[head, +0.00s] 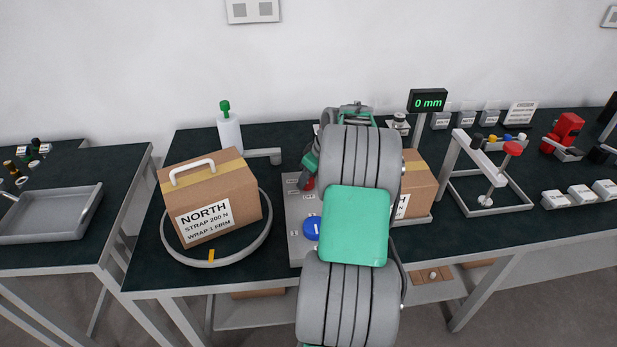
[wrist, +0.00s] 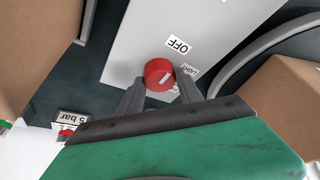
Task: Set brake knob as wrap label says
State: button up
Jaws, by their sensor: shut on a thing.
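A red knob (wrist: 157,70) with a white pointer mark sits on a pale panel (wrist: 165,28), between the fingertips of my gripper (wrist: 160,84), which is shut on it. An OFF label and a LIGHT label are beside the knob; other positions are hidden, and I cannot tell exactly which label the mark meets. In the head view the red knob (head: 309,184) shows only partly beside my arm, which hides most of the panel (head: 297,244). The box label (head: 205,219) reads NORTH, STRAP 200 N, WRAP 1 FIRM.
The labelled cardboard box (head: 231,188) stands on a round turntable (head: 176,254) left of the panel. A blue knob (head: 311,229) is nearer on the panel. Another box (head: 418,184) stands right of my arm. A display (head: 428,101) reads 0 mm.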

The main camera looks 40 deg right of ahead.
jog(key=c, duration=0.5)
jog(key=shift+m, duration=0.4)
jog(key=m+h+b, duration=0.2)
jog(key=m, duration=0.2)
jog(key=shift+a, duration=0.2)
jog(key=m+h, duration=0.1)
jog(key=m, duration=0.2)
jog(key=m+g+h+b, duration=0.1)
jog(key=m, duration=0.2)
jog(key=shift+w+a+m+b, duration=0.1)
jog(key=shift+w+m+b, duration=0.1)
jog(key=shift+m+b, duration=0.15)
jog(key=m+g, duration=0.1)
jog(key=m, duration=0.2)
jog(key=m+g+h, duration=0.1)
jog(key=m, duration=0.2)
jog(key=shift+w+r+m+g+p, duration=0.15)
jog(key=shift+m+g+p, duration=0.1)
jog(key=shift+g+p, duration=0.15)
jog(key=m+g+p, duration=0.1)
jog(key=m, duration=0.2)
jog(key=m+g+p, duration=0.1)
jog(key=m, duration=0.2)
jog(key=shift+w+p, duration=0.1)
jog(key=shift+p, duration=0.25)
